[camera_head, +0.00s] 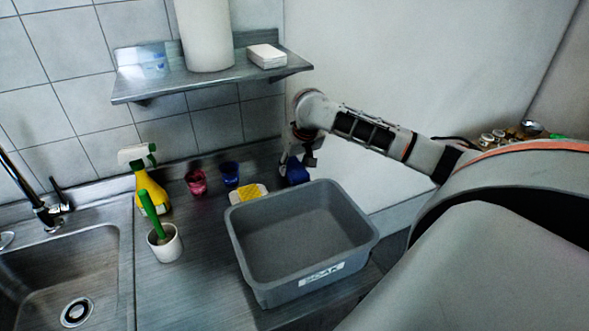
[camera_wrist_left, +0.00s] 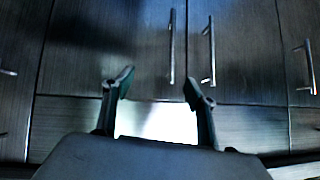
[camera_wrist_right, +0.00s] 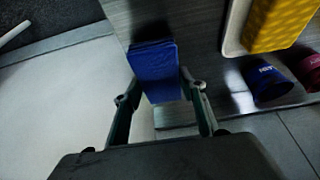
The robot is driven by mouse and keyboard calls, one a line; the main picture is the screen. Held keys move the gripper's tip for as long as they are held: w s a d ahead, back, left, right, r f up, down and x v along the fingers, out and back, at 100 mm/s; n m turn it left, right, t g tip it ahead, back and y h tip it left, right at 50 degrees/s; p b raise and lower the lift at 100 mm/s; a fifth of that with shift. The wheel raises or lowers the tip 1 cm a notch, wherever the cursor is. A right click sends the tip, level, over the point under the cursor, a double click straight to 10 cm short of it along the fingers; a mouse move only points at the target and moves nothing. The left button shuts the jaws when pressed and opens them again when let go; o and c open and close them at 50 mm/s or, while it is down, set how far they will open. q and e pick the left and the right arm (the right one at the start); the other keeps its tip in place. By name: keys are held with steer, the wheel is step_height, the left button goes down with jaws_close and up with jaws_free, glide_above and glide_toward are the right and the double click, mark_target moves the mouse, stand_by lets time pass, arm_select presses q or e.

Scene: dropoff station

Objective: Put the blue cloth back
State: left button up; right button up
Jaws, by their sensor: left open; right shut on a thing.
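The blue cloth (camera_head: 297,170) is a small folded block behind the back edge of the grey tub (camera_head: 245,232), near the wall. It also shows in the right wrist view (camera_wrist_right: 154,62), between the fingertips. My right gripper (camera_head: 300,155) is shut on the cloth from above; I cannot tell whether the cloth touches the counter. The right gripper's fingers also show in the right wrist view (camera_wrist_right: 160,92). My left gripper (camera_wrist_left: 157,86) is open and empty, facing dark cabinet doors, and is out of the head view.
A yellow sponge on a white dish (camera_head: 248,192), a blue cup (camera_head: 229,175) and a red cup (camera_head: 196,182) stand left of the cloth. A spray bottle (camera_head: 150,190), a white cup with a green brush (camera_head: 165,243) and a sink (camera_head: 60,270) are further left. A shelf (camera_head: 160,86) hangs above.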

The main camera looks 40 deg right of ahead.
steer(key=shift+f, duration=0.75)
steer(key=o, duration=1.1)
steer(key=v, duration=1.2)
steer(key=shift+r, duration=0.1)
